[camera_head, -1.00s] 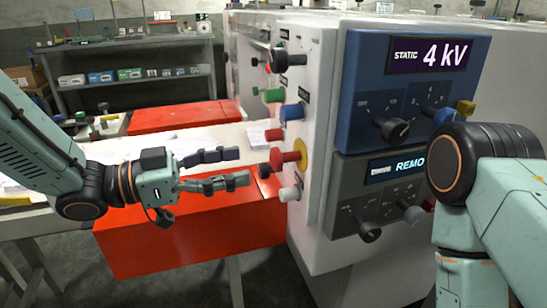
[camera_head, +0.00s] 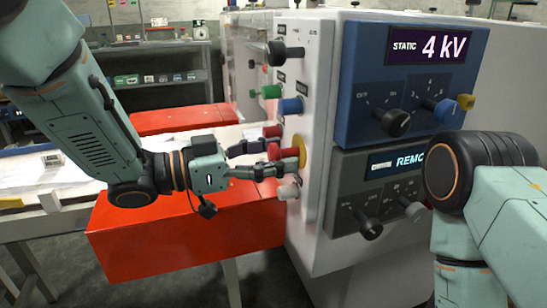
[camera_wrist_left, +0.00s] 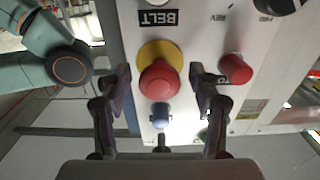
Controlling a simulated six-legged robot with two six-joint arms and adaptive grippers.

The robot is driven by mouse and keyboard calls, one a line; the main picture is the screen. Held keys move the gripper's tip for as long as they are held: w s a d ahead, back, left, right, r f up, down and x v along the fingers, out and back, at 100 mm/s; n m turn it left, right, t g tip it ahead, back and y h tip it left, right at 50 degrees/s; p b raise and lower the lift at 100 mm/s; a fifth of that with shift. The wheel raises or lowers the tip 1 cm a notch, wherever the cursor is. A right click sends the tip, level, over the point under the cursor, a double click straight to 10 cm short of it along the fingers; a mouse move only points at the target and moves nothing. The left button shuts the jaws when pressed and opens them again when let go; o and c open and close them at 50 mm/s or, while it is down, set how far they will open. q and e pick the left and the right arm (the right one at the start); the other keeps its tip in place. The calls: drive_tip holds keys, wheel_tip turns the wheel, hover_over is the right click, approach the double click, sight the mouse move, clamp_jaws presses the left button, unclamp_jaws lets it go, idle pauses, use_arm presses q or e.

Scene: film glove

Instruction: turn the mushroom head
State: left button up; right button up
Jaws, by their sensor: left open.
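The red mushroom head (camera_head: 281,151) stands out from a yellow disc (camera_head: 301,150) on the white side of the machine. My left gripper (camera_head: 275,158) is at it, with its open fingers pointing at the panel. In the left wrist view the mushroom head (camera_wrist_left: 159,80) lies between the two spread fingers (camera_wrist_left: 160,77), with a gap visible on each side. The yellow disc (camera_wrist_left: 157,52) shows beside it. My right arm stands at the right in the head view, but its gripper is out of view.
A second red knob (camera_head: 272,131), a blue knob (camera_head: 290,106), a green knob (camera_head: 270,91) and a white knob (camera_head: 289,190) are close by. The dark lever knob (camera_head: 285,52) is higher. A red box-like panel (camera_head: 190,235) lies under my left gripper.

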use_arm(q)
drive_tip(key=shift+c, duration=0.2)
drive_tip(key=c, duration=1.2)
drive_tip(key=shift+o, duration=0.2)
drive_tip(key=shift+m, duration=3)
